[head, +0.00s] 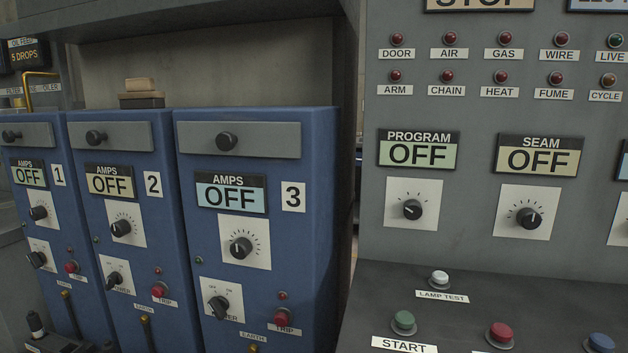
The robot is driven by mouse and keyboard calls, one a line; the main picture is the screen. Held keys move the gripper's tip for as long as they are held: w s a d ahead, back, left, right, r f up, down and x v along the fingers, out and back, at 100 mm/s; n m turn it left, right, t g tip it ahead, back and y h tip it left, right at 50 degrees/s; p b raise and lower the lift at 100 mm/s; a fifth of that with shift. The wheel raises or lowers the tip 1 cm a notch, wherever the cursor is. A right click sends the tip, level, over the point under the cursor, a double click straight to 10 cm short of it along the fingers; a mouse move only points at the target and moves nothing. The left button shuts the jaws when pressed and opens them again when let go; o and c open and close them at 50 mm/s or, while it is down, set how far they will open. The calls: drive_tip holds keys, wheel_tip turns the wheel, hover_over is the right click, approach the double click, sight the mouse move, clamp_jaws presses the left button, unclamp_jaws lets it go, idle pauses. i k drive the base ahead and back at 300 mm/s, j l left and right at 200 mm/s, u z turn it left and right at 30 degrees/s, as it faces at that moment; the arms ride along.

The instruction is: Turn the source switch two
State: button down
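Three blue source cabinets stand side by side at the left in the head view. The middle cabinet (165,230) carries a number 2 plate (153,184) and an AMPS display (110,186) that reads OFF. Low on its front, a black rotary switch (114,281) sits on a white plate; its label is partly hidden by the knob. Above it is a black dial (121,228) with tick marks. A red TRIP button (159,290) is to the right of the switch. My gripper is not in view.
Cabinet 1 (78,210) and cabinet 3 (315,240) flank it with similar switches and displays reading OFF. A grey console (455,230) with PROGRAM and SEAM knobs, lamps and buttons stands at the right. A dark gap separates it from cabinet 3.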

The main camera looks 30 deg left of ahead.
sight(115, 277)
drive_tip(key=u, duration=2.1)
